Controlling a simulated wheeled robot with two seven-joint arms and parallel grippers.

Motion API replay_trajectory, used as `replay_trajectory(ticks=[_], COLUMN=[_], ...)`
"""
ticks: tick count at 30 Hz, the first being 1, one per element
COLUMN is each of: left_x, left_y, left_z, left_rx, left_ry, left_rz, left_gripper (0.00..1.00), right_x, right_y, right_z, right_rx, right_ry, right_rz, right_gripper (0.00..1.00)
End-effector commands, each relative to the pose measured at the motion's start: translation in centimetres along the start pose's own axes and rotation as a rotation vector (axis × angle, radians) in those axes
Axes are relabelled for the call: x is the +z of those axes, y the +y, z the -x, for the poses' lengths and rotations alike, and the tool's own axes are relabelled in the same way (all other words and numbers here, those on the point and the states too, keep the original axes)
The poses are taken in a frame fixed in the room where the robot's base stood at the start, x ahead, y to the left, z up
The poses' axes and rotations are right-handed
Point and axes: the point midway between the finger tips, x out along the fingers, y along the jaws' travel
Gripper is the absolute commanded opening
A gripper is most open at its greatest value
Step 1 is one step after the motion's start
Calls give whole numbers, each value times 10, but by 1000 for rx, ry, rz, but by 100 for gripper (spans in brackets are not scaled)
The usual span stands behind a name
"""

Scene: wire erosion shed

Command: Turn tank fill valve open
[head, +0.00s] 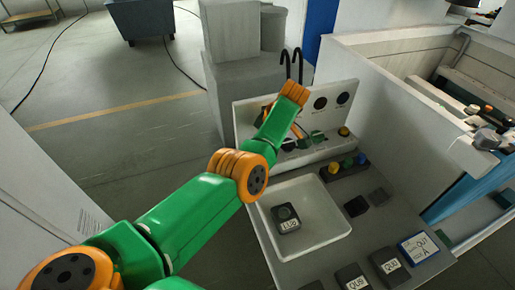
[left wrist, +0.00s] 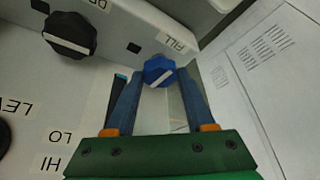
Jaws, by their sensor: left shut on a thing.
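The fill valve is a blue knob (left wrist: 159,70) with a white pointer bar, beside a label reading FILL (left wrist: 176,42) upside down in the left wrist view. The pointer bar lies slanted. My left gripper (left wrist: 158,76) is shut on the blue knob, one finger on each side. In the head view my green and orange left arm reaches to the upright white panel (head: 322,122), and its wrist hides most of the gripper and the knob. My right gripper is in neither view.
A black knob (left wrist: 70,35) sits beside the fill knob on the panel. Below the panel, a white tray (head: 335,222) holds a dark labelled block (head: 287,218). Several dark blocks and a blue-edged card (head: 418,247) lie near. An open machine tank (head: 395,42) stands right.

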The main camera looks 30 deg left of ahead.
Motion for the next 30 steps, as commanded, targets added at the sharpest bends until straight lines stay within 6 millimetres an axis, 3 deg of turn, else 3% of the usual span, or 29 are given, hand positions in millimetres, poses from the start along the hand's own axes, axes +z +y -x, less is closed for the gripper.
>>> replay_trajectory(ticks=[3,4,5,14,17,21,24,30], left_x=[-2,-2,-2,0,1,1,0,1], left_y=[2,2,2,1,2,2,1,1], left_z=[3,3,3,3,16,47,66,74], left_rx=[10,10,10,6,9,11,9,7], left_ry=[3,3,3,1,1,3,4,3], left_rz=[3,3,2,0,1,1,-1,0], left_gripper=[0,57,65,67,67,67,67,67], right_x=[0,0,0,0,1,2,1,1], right_y=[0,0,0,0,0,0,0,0], right_z=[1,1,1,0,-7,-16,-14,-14], right_rx=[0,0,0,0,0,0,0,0], right_ry=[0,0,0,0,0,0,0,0], right_rz=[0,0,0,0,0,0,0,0], right_gripper=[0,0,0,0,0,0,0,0])
